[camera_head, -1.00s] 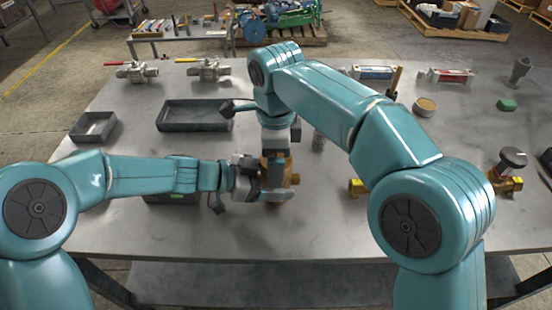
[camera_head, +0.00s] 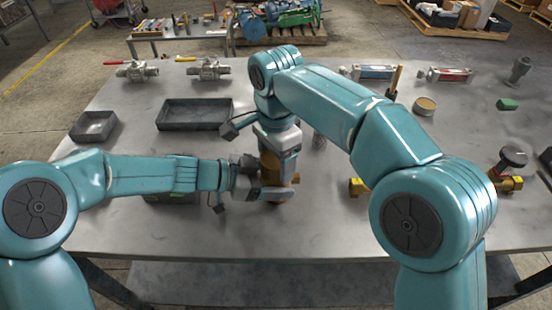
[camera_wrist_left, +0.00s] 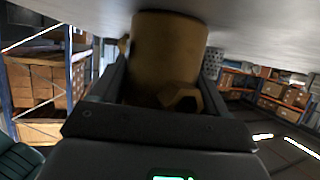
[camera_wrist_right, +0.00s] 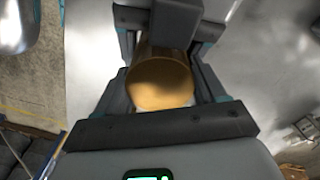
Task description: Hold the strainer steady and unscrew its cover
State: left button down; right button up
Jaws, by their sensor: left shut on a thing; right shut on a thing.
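The strainer (camera_head: 269,166) is a brass-coloured body near the front middle of the bench, mostly hidden by my grippers. My left gripper (camera_head: 270,190) reaches in from the left and is shut on the strainer body; in the left wrist view the body (camera_wrist_left: 165,55) sits between its jaws, with a hex end (camera_wrist_left: 183,98) showing. My right gripper (camera_head: 279,146) comes from above and is shut on the strainer's cover. In the right wrist view the round brass cover (camera_wrist_right: 160,82) lies between its jaws. The thread and any gap under the cover are hidden.
A dark tray (camera_head: 195,114) and a small grey box (camera_head: 94,126) lie to the left. Two valves (camera_head: 209,70) stand at the back. A brass valve with a black knob (camera_head: 511,170) stands at right. The front right bench is clear.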

jog(key=n, duration=0.3)
jog(key=o, duration=1.2)
jog(key=shift+c, duration=0.2)
jog(key=shift+r, duration=0.1)
notch_tip(320, 180, up, 4)
jog(key=shift+r, duration=0.2)
jog(key=c, duration=0.3)
jog(key=shift+r+m, duration=0.5)
jog(key=shift+r, duration=1.1)
jog(key=shift+f, duration=3.9)
